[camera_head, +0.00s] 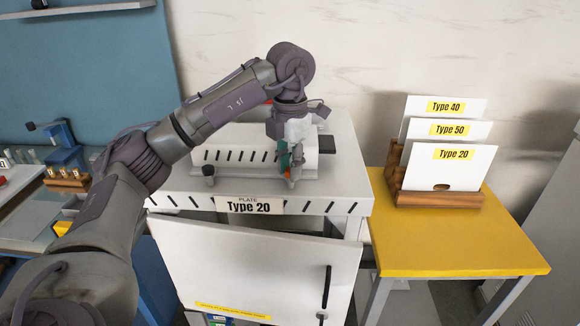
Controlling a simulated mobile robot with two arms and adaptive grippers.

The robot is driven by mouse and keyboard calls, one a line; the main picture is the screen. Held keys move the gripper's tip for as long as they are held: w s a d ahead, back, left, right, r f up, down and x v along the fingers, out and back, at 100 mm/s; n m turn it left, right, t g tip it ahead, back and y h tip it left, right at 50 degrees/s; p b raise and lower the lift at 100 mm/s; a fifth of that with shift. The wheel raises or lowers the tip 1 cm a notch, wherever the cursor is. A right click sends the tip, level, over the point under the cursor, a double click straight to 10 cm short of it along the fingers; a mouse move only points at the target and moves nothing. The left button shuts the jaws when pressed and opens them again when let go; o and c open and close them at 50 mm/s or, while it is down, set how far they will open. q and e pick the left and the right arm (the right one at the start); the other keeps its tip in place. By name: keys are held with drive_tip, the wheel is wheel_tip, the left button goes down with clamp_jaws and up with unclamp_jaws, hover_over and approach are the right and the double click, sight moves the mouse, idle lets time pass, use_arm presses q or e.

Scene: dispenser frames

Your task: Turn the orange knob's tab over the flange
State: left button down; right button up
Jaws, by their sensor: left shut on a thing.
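My left arm reaches across the white dispenser machine (180,177), and my left gripper (290,172) points down at the front of its raised white housing (235,147). The gripper is shut on the orange knob (293,173), of which only a small orange patch shows between the fingers. The knob's tab and the flange are hidden by the gripper or too small to make out. My right gripper is out of view.
A black knob (208,171) stands at the housing's front left. The cabinet door (255,265) below hangs ajar. A yellow table (460,240) at right bears a wooden rack (440,203) with labelled white plates (455,172). A blue device (62,150) stands at left.

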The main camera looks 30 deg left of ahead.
use_arm(q)
drive_tip(key=m, duration=0.5)
drive_tip(key=shift+w+m, duration=0.1)
drive_tip(key=shift+m, duration=0.2)
idle(0.4)
drive_tip(key=c, duration=0.9)
unclamp_jaws()
wheel_tip(320, 180, up, 12)
idle(0.4)
